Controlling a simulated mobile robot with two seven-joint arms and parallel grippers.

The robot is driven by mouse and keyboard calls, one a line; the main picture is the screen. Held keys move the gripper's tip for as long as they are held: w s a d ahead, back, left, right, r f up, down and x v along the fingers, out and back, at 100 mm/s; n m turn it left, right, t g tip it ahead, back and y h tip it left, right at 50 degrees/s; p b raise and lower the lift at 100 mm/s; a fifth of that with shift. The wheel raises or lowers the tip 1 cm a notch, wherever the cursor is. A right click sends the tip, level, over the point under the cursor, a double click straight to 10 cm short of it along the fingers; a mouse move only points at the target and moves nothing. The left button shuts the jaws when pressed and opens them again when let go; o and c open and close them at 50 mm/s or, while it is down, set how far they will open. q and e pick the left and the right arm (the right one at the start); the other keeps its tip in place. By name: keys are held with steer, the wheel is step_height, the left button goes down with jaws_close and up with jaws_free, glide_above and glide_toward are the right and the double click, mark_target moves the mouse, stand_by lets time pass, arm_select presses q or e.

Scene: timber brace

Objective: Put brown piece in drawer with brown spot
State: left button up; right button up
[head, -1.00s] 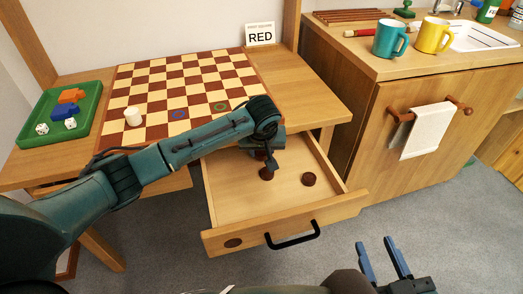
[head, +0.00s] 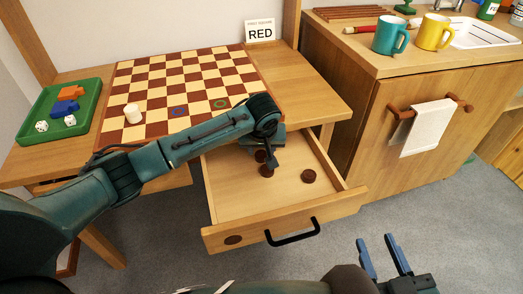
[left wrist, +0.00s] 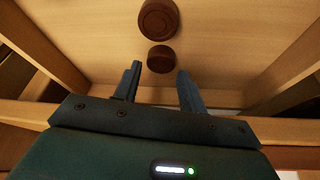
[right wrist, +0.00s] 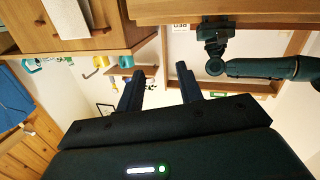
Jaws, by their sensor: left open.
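The open drawer (head: 275,205) has a brown spot (head: 233,240) on its front. My left gripper (head: 272,158) is over the back of the drawer, open. The left wrist view shows its fingers (left wrist: 158,78) apart and empty, with a small-looking brown piece (left wrist: 160,60) just beyond the tips and a larger-looking one (left wrist: 158,18) further up. My right gripper (head: 382,240) is open and empty, in front of the drawer's right side.
The checkered board (head: 190,80) on the table holds a white piece (head: 132,113) and ring marks. A green tray (head: 85,97) with dice and coloured pieces is left. A RED sign (head: 259,31) stands behind. A counter with mugs (head: 390,36) is right.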

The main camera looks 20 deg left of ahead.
arm_select(q)
steer(key=p+v, duration=0.4)
steer(key=v, duration=0.8)
arm_select(e)
steer(key=shift+s+d+m+g+h, duration=0.25)
steer(key=shift+s+g+h, duration=0.1)
steer(key=shift+g, duration=0.4)
steer(key=shift+s+d+m+g+h, duration=0.1)
steer(key=shift+s+m+g+h, duration=0.2)
steer(key=shift+g, duration=0.45)
